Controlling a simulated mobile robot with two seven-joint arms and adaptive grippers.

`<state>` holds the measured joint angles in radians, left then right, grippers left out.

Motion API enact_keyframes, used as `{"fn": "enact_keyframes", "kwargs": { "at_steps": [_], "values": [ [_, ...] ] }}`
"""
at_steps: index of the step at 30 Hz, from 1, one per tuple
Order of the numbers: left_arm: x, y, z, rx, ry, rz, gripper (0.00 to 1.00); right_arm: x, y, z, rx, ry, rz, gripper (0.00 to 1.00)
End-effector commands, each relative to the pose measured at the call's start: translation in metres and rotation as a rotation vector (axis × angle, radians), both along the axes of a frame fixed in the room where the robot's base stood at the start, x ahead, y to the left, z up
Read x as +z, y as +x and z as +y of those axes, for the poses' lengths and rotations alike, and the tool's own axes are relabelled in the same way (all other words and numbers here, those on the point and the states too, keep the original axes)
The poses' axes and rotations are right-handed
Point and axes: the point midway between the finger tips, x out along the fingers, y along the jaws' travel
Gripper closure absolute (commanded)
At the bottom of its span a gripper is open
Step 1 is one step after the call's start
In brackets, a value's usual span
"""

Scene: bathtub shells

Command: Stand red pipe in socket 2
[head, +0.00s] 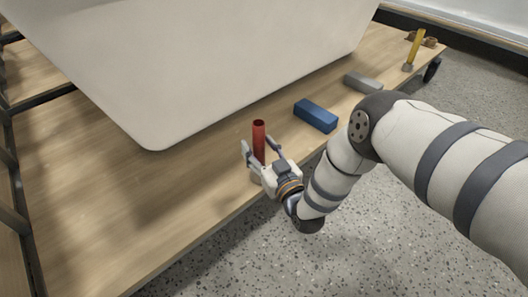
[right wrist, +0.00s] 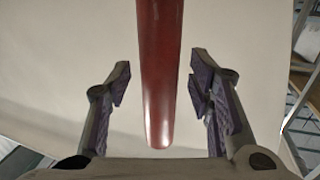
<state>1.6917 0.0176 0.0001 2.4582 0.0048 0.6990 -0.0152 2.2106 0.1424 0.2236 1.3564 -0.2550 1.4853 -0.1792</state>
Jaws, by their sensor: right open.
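The red pipe (head: 259,138) is upright near the front edge of the wooden table, below the corner of the large pale shell. My right gripper (head: 258,148) is open, with one finger on each side of the pipe. In the right wrist view the red pipe (right wrist: 160,80) lies between the spread fingers of my right gripper (right wrist: 160,78), with a visible gap on both sides. The gripper hides the pipe's lower end in the head view, so I cannot tell what it stands in. I cannot make out socket 2. My left gripper is not in view.
The large pale bathtub shell (head: 190,60) overhangs the wooden table (head: 100,215). A blue block (head: 316,116) and a grey block (head: 362,82) lie right of the pipe. A yellow-handled tool (head: 415,46) is at the far right. The table's front left is clear.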

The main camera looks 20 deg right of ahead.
Motion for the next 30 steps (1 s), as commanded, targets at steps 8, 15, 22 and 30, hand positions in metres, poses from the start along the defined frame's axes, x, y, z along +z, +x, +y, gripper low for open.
{"fn": "enact_keyframes", "kwargs": {
  "at_steps": [8, 15, 22, 30],
  "values": [
    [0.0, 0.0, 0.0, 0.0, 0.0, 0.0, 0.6, -0.001, -0.07, -0.006, 0.0, 0.0, 0.006, 0.52],
    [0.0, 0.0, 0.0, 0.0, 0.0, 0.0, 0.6, 0.0, -0.11, -0.009, 0.0, -0.001, 0.002, 0.52],
    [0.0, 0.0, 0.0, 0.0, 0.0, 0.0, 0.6, 0.001, -0.114, -0.009, -0.001, -0.001, -0.001, 0.52],
    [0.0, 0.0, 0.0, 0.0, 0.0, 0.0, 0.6, 0.001, -0.114, -0.009, 0.0, -0.001, 0.0, 0.52]
  ]
}}
